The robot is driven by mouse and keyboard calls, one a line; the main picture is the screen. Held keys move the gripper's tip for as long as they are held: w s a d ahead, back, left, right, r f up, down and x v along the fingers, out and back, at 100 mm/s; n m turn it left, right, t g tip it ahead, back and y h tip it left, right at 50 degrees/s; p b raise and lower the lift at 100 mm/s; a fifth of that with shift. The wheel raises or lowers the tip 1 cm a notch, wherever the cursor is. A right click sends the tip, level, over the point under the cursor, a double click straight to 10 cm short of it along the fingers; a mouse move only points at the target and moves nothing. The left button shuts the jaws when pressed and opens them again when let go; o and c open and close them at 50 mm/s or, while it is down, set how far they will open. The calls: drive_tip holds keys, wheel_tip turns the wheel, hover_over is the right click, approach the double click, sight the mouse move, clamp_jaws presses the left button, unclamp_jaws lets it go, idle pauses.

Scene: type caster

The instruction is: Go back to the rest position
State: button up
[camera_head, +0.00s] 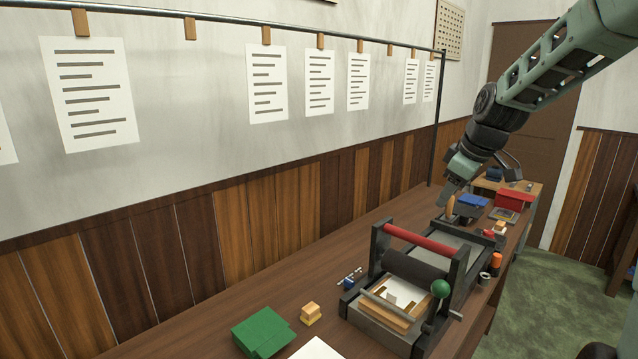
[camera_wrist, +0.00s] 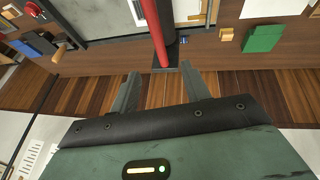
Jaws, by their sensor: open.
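My gripper (camera_head: 455,185) hangs above the far part of the long wooden bench (camera_head: 225,310), at the end of my green arm. In the wrist view my gripper's two fingers (camera_wrist: 160,90) stand apart with nothing seen held between them. A hand press (camera_head: 378,315) with a red roller bar (camera_head: 418,238), a dark roller (camera_head: 413,265) and a green ball knob (camera_head: 441,288) stands on the bench, nearer than my gripper in the head view. The red bar (camera_wrist: 158,35) shows beyond the fingers in the wrist view.
A green block (camera_head: 263,337) and a small tan block (camera_head: 310,313) lie left of the press. Blue and red boxes (camera_head: 508,201) stand at the far end. Sheets (camera_head: 266,85) hang from a rail along the wall. Green floor (camera_head: 560,300) is clear at right.

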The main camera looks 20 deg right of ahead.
drive_tip(key=s+a+f+n+g+y, duration=0.1)
drive_tip(key=s+a+f, duration=0.1)
drive_tip(key=a, duration=0.7)
drive_tip(key=s+a+f+g, duration=0.1)
drive_tip(key=s+a+f, duration=0.15)
drive_tip(key=a, duration=0.75)
drive_tip(key=s+a+f+n+g+y, duration=0.1)
drive_tip(key=s+a, duration=0.1)
drive_tip(key=a, duration=0.7)
drive_tip(key=s+a+f+g, duration=0.1)
drive_tip(key=s+a+f, duration=0.1)
drive_tip(key=s+a, duration=0.3)
drive_tip(key=s+a+f+g+h, duration=0.1)
drive_tip(key=s+a, duration=0.5)
drive_tip(key=s, duration=0.8)
drive_tip(key=shift+f+n+b, duration=0.4)
drive_tip(key=shift+f+b, duration=0.05)
drive_tip(key=shift+f, duration=0.25)
